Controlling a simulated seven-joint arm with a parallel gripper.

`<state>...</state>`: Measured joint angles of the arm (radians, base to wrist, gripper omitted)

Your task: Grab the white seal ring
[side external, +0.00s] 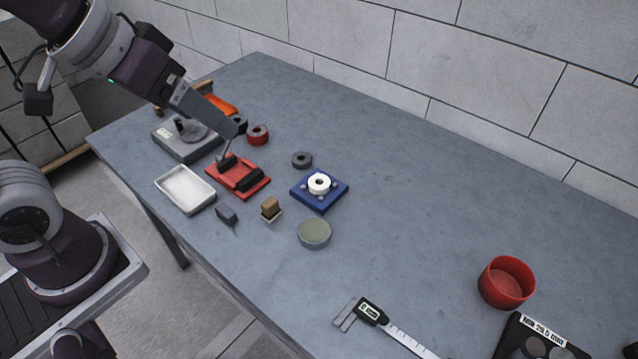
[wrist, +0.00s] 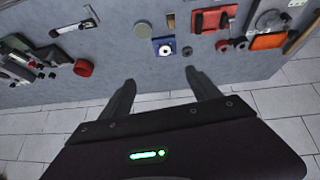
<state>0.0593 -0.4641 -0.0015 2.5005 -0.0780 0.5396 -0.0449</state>
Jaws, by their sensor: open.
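The white seal ring (side external: 319,183) lies on a square blue plate (side external: 325,201) near the middle of the table. In the wrist view the ring (wrist: 165,50) also shows as a small white disc on the blue plate (wrist: 155,42). My gripper (wrist: 158,77) is open, with its two dark fingers spread and nothing between them. The ring appears beyond the fingertips in the wrist view, apart from them. In the side view my arm is at the upper left, above the far left part of the table; the fingers are hard to make out there.
Near the plate are a dark ring (side external: 302,159), a red fixture (side external: 238,177), a white tray (side external: 185,188), a brown block (side external: 270,207) and a grey-green disc (side external: 314,233). A red cup (side external: 506,283) and calipers (side external: 372,313) lie at the right. The table between is clear.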

